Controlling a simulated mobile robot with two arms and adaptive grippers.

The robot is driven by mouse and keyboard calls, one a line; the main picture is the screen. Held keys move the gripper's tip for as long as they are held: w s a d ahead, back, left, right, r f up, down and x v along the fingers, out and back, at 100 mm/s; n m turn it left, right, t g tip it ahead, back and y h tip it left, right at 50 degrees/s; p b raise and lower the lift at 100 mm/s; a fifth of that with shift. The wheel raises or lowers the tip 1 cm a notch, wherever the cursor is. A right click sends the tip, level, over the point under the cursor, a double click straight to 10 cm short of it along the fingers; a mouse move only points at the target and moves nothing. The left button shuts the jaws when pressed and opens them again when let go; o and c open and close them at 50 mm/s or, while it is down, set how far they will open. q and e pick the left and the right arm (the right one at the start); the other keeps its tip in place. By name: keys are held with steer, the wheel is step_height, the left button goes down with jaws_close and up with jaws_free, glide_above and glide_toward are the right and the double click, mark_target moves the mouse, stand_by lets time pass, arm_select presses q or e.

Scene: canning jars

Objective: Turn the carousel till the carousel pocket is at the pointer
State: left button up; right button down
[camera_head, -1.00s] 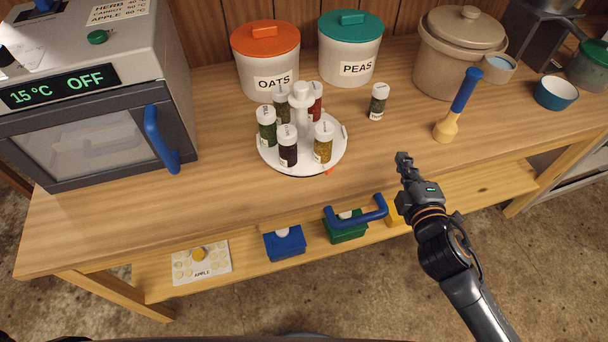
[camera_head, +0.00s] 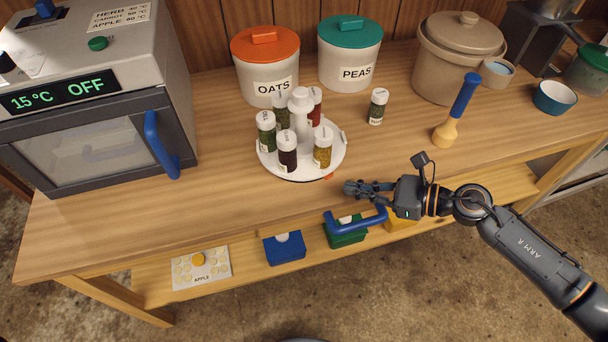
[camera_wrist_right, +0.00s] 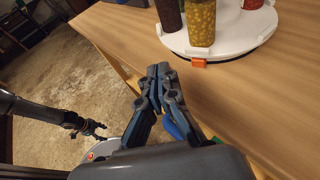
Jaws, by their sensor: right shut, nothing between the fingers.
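The white round carousel (camera_head: 303,174) stands on the bench with several spice jars around its central knob (camera_head: 301,103). A gap without a jar lies on its right side, between the yellow jar (camera_head: 322,148) and the red jar (camera_head: 315,106). The orange-red pointer (camera_head: 328,177) is at its front right edge, nearest the yellow jar; it also shows in the right wrist view (camera_wrist_right: 199,63). My right gripper (camera_head: 347,188) is shut and empty, just front right of the pointer, apart from the carousel. A dark arm end, seemingly my left gripper (camera_wrist_right: 100,130), shows small in the right wrist view.
A loose jar (camera_head: 377,106) stands right of the carousel. Behind are the OATS (camera_head: 265,60) and PEAS (camera_head: 350,50) canisters. A dryer with a blue handle (camera_head: 160,145) stands left. Bench left of the carousel is clear.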

mark_target(287, 175)
steer(key=p+x, duration=0.1)
steer(key=x, duration=0.3)
steer(key=r+p+x, duration=0.1)
steer(key=x, duration=0.3)
steer(key=p+x, duration=0.1)
steer(key=x, duration=0.3)
steer(key=shift+w+a+r+p, duration=0.15)
steer(key=shift+a+p, duration=0.15)
steer(key=shift+a, duration=0.05)
steer(key=shift+a+r+m+p, duration=0.1)
steer(key=shift+a+m+p, duration=0.1)
steer(key=shift+m+p, duration=0.15)
steer(key=shift+a+t, duration=0.15)
steer(key=shift+t, duration=0.25)
